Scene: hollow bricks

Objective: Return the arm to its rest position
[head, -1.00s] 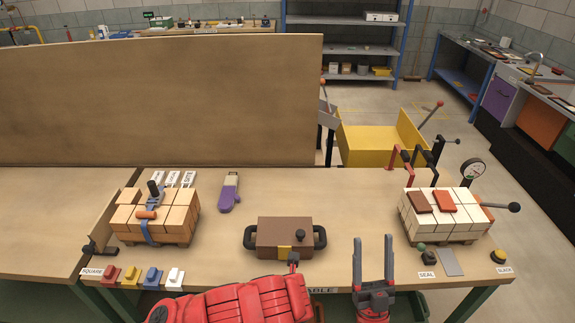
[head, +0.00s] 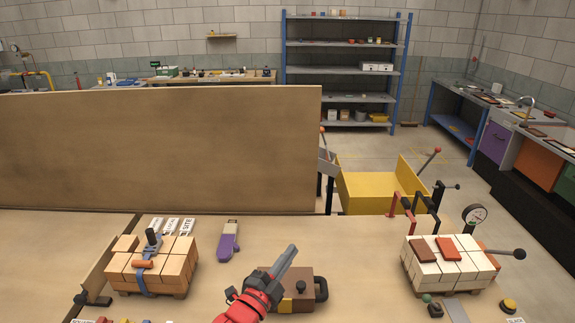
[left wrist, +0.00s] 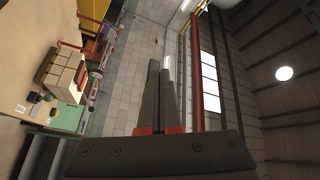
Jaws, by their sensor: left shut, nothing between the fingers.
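My left gripper (head: 284,262) shows at the bottom middle of the head view, red with dark grey fingers shut together. It holds nothing and points up and to the right, in front of a brown box-shaped tool with black handles (head: 298,296) on the bench, partly hiding it. In the left wrist view the shut fingers (left wrist: 161,75) point up against the grey block wall and ceiling, with nothing between them. My right gripper is not in view.
A strapped pallet of orange bricks (head: 170,262) stands on the bench at left. A pallet of white bricks (head: 445,270) stands at right. A tall board (head: 160,150) rises behind the bench, with a yellow bin (head: 370,193) to its right. A purple mitt (head: 228,242) lies between the pallets.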

